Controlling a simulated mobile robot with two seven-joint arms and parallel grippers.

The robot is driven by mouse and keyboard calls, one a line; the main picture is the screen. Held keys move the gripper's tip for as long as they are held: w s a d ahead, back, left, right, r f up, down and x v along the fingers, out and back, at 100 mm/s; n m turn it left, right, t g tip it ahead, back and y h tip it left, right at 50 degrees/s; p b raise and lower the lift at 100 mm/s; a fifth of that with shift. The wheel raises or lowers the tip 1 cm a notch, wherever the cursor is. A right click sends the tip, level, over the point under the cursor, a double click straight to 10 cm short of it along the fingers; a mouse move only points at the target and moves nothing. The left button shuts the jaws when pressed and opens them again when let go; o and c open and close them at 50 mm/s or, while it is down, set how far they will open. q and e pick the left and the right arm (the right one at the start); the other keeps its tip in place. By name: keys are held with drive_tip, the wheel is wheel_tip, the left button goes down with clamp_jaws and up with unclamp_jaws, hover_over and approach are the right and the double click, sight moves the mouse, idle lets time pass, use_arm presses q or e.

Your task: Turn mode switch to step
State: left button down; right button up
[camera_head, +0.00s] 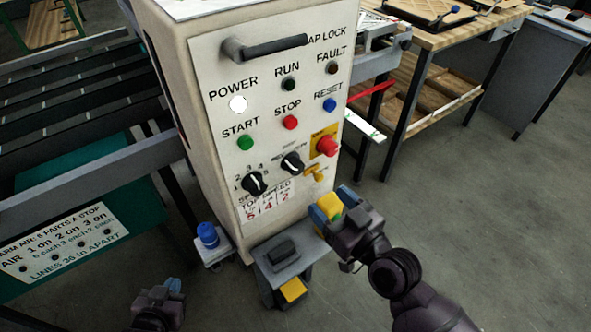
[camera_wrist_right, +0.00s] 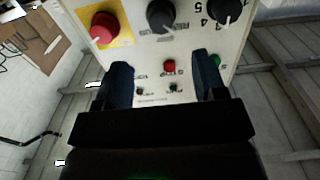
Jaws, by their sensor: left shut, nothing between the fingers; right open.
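The control panel (camera_head: 215,130) is the white front of an upright cabinet. A black knob (camera_head: 292,163) with a white pointer line sits at its lower middle, under a small label I cannot read; I take it as the mode switch. It also shows in the right wrist view (camera_wrist_right: 160,15), upside down. A second black knob (camera_head: 254,184) with numbers around it sits at its lower left. My right gripper (camera_head: 335,208) is open, below and right of the knobs, apart from them; its fingers (camera_wrist_right: 163,78) hold nothing. My left gripper (camera_head: 172,290) is shut and empty, low at the left.
A red mushroom button (camera_head: 327,146) on a yellow plate is close right of the middle knob, with a yellow key-like part (camera_head: 316,172) below. A black handle (camera_head: 265,47) juts from the panel top. A blue-topped part (camera_head: 208,235) and grey block (camera_head: 282,251) stand at the cabinet's foot.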

sight(299, 171)
drive_tip(key=x, duration=1)
drive_tip(key=shift+w+a+p, duration=0.15)
drive_tip(key=shift+p, duration=0.2)
drive_tip(key=c, duration=0.9)
